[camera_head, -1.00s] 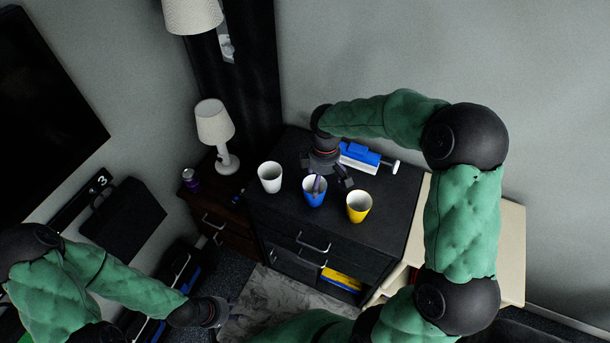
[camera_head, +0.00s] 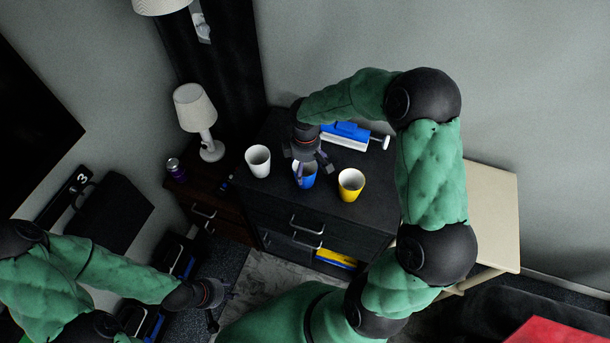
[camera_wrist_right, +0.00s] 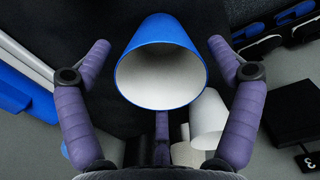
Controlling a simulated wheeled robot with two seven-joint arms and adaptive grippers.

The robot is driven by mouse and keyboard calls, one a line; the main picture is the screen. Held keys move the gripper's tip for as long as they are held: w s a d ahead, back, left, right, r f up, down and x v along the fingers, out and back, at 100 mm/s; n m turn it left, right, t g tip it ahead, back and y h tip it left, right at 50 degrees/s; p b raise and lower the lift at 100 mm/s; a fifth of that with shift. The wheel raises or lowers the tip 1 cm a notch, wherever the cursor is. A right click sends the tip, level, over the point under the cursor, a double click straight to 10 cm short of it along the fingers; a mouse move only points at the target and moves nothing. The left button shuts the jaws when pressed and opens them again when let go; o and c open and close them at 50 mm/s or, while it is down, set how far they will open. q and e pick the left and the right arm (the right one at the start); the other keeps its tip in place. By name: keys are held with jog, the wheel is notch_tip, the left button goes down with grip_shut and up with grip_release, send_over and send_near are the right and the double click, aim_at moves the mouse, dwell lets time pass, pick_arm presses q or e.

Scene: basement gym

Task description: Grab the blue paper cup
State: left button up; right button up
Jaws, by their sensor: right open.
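The blue paper cup (camera_head: 306,180) stands upright on the black cabinet between two other cups. In the right wrist view the blue cup (camera_wrist_right: 160,45) shows its open white mouth. My right gripper (camera_head: 311,165) is over it from the back and partly hides its rim in the head view. In the wrist view the purple fingers of my right gripper (camera_wrist_right: 160,50) stand wide apart on either side of the cup, with visible gaps; a third finger shows below it. My left gripper (camera_head: 221,304) is low at the left, away from the cups, with its fingers apart and empty.
A white cup (camera_head: 257,161) stands left of the blue one and a yellow cup (camera_head: 351,185) right of it. A blue-and-white object (camera_head: 346,134) lies behind them on the cabinet (camera_head: 290,204).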

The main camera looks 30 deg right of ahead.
aim_at(305, 172)
notch_tip(305, 172, down, 3)
jog(key=shift+f, duration=0.1)
jog(key=c, duration=0.8)
jog(key=shift+c, duration=0.3)
jog(key=shift+r, duration=0.2)
